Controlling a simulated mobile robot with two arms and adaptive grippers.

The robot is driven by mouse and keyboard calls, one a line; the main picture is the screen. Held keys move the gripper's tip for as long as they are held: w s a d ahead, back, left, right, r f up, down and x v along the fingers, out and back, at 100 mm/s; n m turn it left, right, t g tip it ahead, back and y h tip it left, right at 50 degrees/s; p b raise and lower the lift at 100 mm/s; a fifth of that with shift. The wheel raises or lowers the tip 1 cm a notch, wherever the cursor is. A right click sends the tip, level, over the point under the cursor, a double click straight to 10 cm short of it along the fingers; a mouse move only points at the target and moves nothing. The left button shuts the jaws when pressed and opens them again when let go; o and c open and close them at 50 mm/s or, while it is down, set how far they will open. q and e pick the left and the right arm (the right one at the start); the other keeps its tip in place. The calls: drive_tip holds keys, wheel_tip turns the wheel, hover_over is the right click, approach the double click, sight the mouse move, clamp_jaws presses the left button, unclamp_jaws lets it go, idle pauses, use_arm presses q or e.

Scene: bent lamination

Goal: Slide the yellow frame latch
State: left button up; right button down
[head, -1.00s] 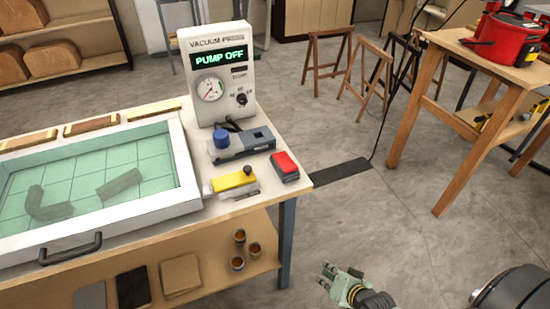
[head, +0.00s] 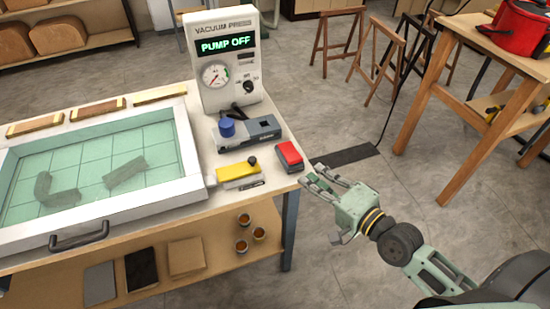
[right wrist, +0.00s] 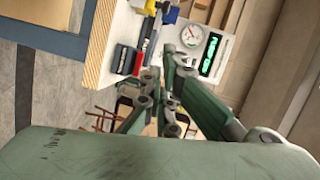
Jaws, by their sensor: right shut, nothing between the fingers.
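The yellow frame latch (head: 237,171) lies on the bench at the white frame's right front corner, with a black knob (head: 252,161) at its right end. The white frame (head: 190,160) surrounds a clear green gridded window with two dark curved pieces beneath. My right gripper (head: 314,180) is shut and empty, just off the bench's right edge, right of the latch and apart from it. In the right wrist view the latch shows as a small yellow patch (right wrist: 170,15) beyond the fingers. My left gripper is not in view.
A red block (head: 289,156) stands between the latch and my right gripper. Behind them are a grey device with a blue knob (head: 227,127) and the vacuum press console (head: 222,65) reading PUMP OFF.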

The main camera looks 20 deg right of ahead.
drive_tip(key=shift+w, duration=0.1)
drive_tip(key=p+x, duration=0.1)
drive_tip(key=x, duration=0.8)
drive_tip(key=shift+w+a+p, duration=0.1)
drive_tip(key=shift+w+p, duration=0.15)
drive_tip(key=shift+p, duration=0.1)
drive_tip(key=a, duration=0.1)
drive_tip(key=w+a, duration=0.1)
drive_tip(key=a+p, duration=0.1)
drive_tip(key=shift+w+f, duration=0.35)
drive_tip(key=shift+w+a+f, duration=0.15)
drive_tip(key=shift+a, duration=0.25)
